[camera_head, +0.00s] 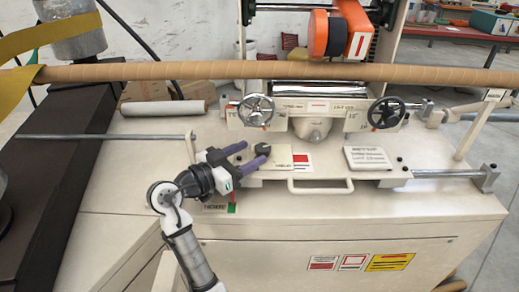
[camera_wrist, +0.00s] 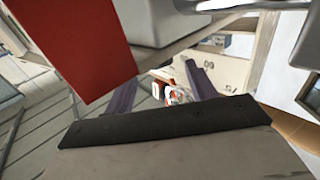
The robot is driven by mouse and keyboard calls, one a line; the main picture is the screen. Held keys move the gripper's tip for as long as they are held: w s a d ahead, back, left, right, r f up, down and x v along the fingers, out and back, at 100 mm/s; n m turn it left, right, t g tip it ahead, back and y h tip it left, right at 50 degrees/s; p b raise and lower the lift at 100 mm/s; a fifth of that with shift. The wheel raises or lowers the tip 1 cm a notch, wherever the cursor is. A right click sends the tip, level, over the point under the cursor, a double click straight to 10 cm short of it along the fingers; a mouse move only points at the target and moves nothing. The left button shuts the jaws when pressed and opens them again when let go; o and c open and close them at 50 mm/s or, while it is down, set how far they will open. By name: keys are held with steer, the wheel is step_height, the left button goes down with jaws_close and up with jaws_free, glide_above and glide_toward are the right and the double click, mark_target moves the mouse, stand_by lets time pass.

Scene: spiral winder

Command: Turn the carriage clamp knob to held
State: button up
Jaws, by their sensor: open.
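Two handwheels, one silver (camera_head: 256,110) and one black (camera_head: 386,112), stand behind the plate. A long brown tube (camera_head: 190,70) crosses above. A carry handle (camera_head: 320,186) projects in front. A large red block (camera_wrist: 70,45) fills the wrist view's upper left. The front bench surface is mostly clear.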

steer(key=v, duration=0.7)
steer(key=shift+d, duration=0.15)
